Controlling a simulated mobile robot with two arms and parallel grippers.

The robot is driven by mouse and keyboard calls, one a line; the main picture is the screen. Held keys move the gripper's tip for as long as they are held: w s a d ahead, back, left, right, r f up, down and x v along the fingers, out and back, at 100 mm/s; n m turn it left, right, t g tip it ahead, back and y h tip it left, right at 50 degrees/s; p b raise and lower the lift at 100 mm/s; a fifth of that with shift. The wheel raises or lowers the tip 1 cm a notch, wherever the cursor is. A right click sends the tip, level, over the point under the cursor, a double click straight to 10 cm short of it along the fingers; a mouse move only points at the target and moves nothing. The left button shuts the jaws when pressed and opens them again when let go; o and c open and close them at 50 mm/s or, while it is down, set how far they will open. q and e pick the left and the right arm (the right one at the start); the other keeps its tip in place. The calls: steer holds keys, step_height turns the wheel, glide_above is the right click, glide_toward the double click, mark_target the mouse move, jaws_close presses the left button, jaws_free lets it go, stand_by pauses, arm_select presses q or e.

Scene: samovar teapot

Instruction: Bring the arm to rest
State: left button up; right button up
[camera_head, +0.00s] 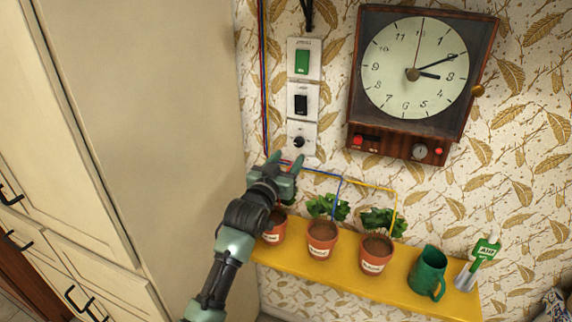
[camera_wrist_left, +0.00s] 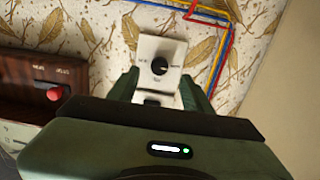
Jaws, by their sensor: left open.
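My left gripper (camera_head: 285,163) is in front of the wall, just below the lowest of three switch panels. Its green fingers are apart with nothing between them. In the left wrist view the gripper (camera_wrist_left: 165,92) frames a white panel with a black rotary knob (camera_wrist_left: 160,66). The same knob (camera_head: 299,142) shows in the head view just above the fingertips. Whether the fingers touch the panel I cannot tell. My right gripper is not in view.
A wall clock (camera_head: 415,75) hangs at upper right. A tall cream cabinet (camera_head: 150,110) stands at left. Coloured wires (camera_head: 370,184) run along the wall.

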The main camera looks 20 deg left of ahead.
arm_select(q)
steer(key=shift+s, duration=0.5)
